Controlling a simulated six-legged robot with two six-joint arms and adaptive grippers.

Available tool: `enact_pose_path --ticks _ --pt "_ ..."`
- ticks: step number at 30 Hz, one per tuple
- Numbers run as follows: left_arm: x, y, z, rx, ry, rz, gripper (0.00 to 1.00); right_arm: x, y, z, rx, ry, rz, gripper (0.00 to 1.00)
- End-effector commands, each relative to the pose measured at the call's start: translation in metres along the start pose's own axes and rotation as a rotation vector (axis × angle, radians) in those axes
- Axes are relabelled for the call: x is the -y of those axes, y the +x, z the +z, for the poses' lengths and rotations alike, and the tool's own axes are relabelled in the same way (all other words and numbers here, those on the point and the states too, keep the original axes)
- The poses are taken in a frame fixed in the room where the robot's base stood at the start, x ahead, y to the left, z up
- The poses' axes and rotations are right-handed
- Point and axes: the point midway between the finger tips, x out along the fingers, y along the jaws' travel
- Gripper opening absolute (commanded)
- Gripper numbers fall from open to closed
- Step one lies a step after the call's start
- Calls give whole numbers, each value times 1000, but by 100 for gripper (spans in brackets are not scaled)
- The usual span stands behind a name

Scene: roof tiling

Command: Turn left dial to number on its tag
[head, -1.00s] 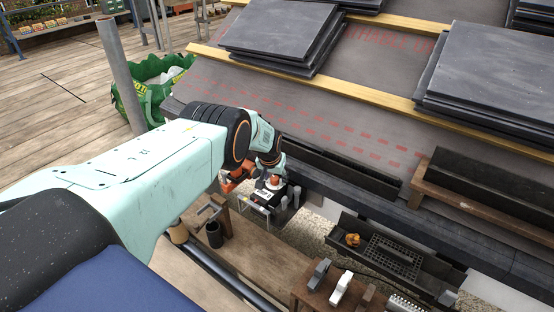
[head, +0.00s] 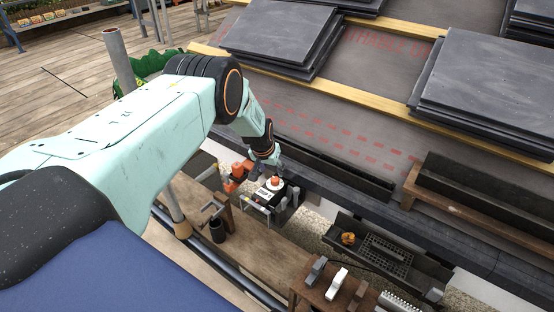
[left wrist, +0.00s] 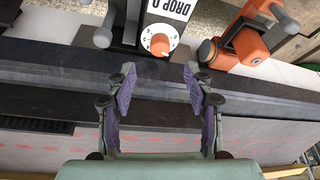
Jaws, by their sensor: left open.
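An orange dial knob (left wrist: 160,43) sits on a white numbered face, on a dark device with a white label (left wrist: 170,8). The label reads "DROP" and a character cut off by the frame edge. The dial also shows in the head view (head: 275,182), on the bench by the roof's lower edge. Its setting is too small to read surely. My left gripper (left wrist: 159,76) is open and empty, its purple-padded fingers apart and short of the knob, with the knob lined up between them. In the head view my left gripper (head: 267,160) is just above and behind the dial. My right gripper is not in view.
An orange clamp-like tool (left wrist: 250,42) stands close right of the device in the left wrist view. A dark gutter (head: 385,250) holds a small orange piece. Slate stacks (head: 280,38) lie on the roof.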

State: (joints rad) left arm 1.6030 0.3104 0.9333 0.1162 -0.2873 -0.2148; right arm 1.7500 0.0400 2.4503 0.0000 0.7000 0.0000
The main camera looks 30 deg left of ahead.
Motion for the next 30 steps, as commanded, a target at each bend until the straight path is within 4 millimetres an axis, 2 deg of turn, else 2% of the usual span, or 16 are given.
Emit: enact_pose_path --ticks 17,30 --pt "2 4 37 101 -329 -75 52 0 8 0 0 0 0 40" --pt "-3 -3 41 109 -497 -163 52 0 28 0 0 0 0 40"
